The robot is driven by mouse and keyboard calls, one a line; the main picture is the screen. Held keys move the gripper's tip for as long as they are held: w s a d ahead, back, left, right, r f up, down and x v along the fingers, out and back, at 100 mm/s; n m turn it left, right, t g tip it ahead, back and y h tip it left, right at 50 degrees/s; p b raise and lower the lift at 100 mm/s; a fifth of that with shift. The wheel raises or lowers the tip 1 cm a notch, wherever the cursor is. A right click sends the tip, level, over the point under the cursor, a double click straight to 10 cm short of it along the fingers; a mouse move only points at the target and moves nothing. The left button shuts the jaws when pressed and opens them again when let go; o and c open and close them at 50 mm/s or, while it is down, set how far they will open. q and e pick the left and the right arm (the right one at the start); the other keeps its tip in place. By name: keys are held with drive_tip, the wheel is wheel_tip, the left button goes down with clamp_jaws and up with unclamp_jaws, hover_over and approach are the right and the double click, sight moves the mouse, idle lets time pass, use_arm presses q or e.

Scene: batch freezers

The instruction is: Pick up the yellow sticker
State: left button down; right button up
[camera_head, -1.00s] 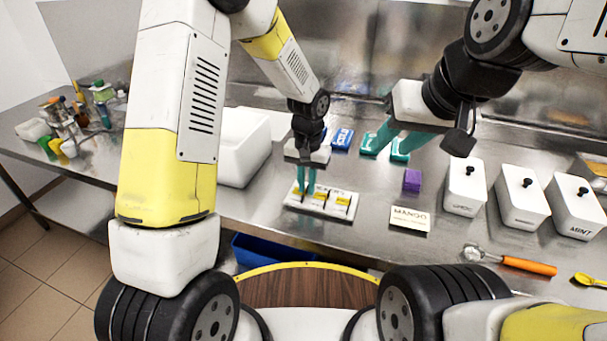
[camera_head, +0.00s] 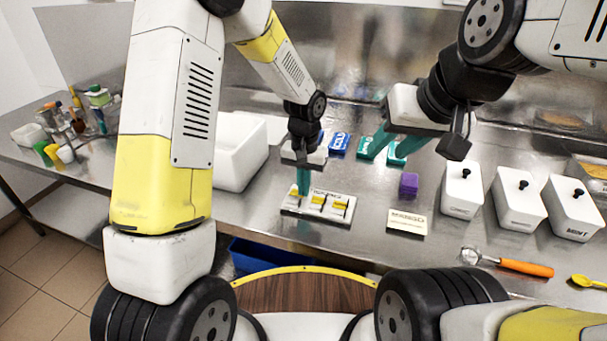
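A pale holder (camera_head: 290,208) lies on the steel counter in the middle. It carries small yellow stickers: one at its left end (camera_head: 294,191), one in the middle (camera_head: 318,200) and one at the right (camera_head: 340,206). My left gripper (camera_head: 304,190) points down at the holder's left end, beside the left sticker. Its teal fingers look like one narrow band, so neither their gap nor a hold on the sticker is clear. My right gripper (camera_head: 388,153) is open and empty above the counter, to the right of the holder, with its teal fingers apart.
Blue (camera_head: 340,142) and purple (camera_head: 408,184) blocks lie behind the holder. A mango card (camera_head: 407,222) is to its right. White lidded containers (camera_head: 462,190) stand further right, with an orange-handled scoop (camera_head: 510,264) in front. A white bin (camera_head: 238,155) stands at left.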

use_arm(q)
wheel_tip(320, 180, up, 3)
drive_tip(key=shift+f, duration=0.2)
drive_tip(key=s+r, duration=0.2)
drive_tip(key=s, duration=1.4)
drive_tip(key=shift+d+r, duration=0.15)
drive_tip(key=shift+r, duration=1.2)
drive_tip(key=shift+d+r, duration=0.15)
drive_tip(key=shift+r, duration=1.15)
